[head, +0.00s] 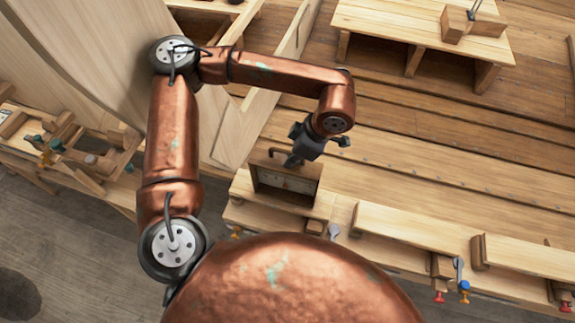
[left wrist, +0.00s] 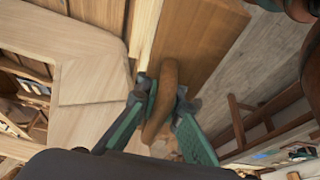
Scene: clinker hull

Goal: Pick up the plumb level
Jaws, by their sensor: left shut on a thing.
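The plumb level (head: 285,182) is a brown wooden box-like frame with a pale face and a curved wooden handle. It is upright at the near edge of the planked staging in the head view. My left gripper (head: 297,158) comes down on its top. In the left wrist view the green-padded fingers of my left gripper (left wrist: 166,95) are closed around the curved handle of the plumb level (left wrist: 169,76). Whether its base touches the plank below is hard to tell. My right gripper is not in view.
The pale hull planking (head: 105,50) rises at the left. A bench (head: 425,20) with a wooden block (head: 462,25) stands at the top right. Boards (head: 410,232) with clamps (head: 464,289) line the near edge. A tool-strewn bench (head: 75,150) is at the left.

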